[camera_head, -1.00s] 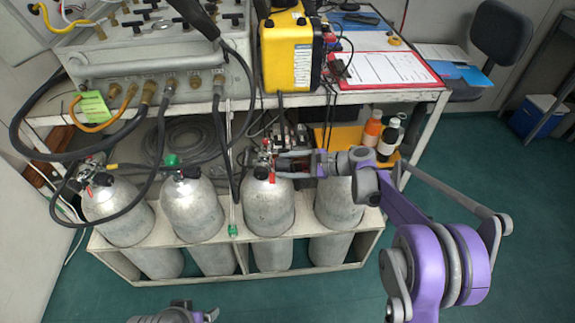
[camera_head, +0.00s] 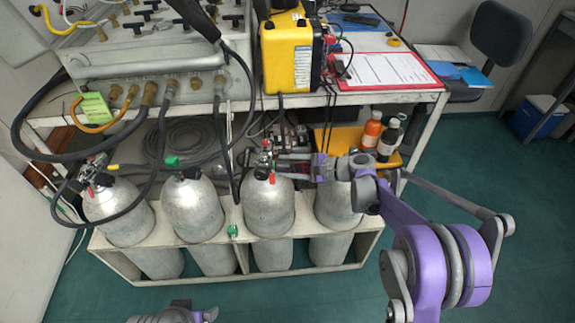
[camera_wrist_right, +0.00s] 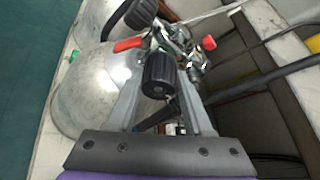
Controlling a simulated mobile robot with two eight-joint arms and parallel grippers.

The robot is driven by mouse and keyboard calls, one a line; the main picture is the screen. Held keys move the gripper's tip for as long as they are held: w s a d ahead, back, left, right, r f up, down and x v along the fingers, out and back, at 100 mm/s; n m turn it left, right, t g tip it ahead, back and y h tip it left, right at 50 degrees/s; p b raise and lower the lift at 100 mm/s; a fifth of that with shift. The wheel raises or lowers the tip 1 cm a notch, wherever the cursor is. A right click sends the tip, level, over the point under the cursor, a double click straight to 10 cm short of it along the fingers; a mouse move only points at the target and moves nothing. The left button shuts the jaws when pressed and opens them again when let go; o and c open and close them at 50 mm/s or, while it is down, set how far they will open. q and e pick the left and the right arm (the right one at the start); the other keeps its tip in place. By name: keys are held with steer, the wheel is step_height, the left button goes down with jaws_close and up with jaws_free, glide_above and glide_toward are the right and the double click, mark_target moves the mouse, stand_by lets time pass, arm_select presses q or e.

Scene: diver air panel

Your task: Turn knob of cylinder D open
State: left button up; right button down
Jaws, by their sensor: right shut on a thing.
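Four grey cylinders stand in a row in the rack; I cannot read their letters. My right gripper (camera_head: 277,166) reaches in from the right at the valve of the third cylinder from the left (camera_head: 268,207). In the right wrist view, a black ribbed knob (camera_wrist_right: 158,76) sits between the fingers of my right gripper (camera_wrist_right: 163,92), which is shut on it. A red lever (camera_wrist_right: 128,44) and a second black knob (camera_wrist_right: 140,13) show beyond it on the valve. A grey part of mine, seemingly my left gripper (camera_head: 172,314), is cut off at the bottom edge; its jaws cannot be made out.
The rightmost cylinder (camera_head: 336,208) stands partly behind my right wrist. Black hoses hang from the panel (camera_head: 150,58) above the left cylinders. A yellow box (camera_head: 288,55) and a clipboard (camera_head: 385,70) lie on the bench. The front floor is clear.

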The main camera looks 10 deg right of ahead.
steer(key=shift+n+t, duration=0.9)
steer(key=shift+n, duration=0.7)
steer(key=c, duration=0.6)
jaws_free()
steer(key=p+v, duration=0.2)
steer(key=v, duration=0.8)
steer(key=shift+s+d, duration=0.3)
steer(key=shift+d, duration=0.05)
steer(key=shift+o, duration=0.3)
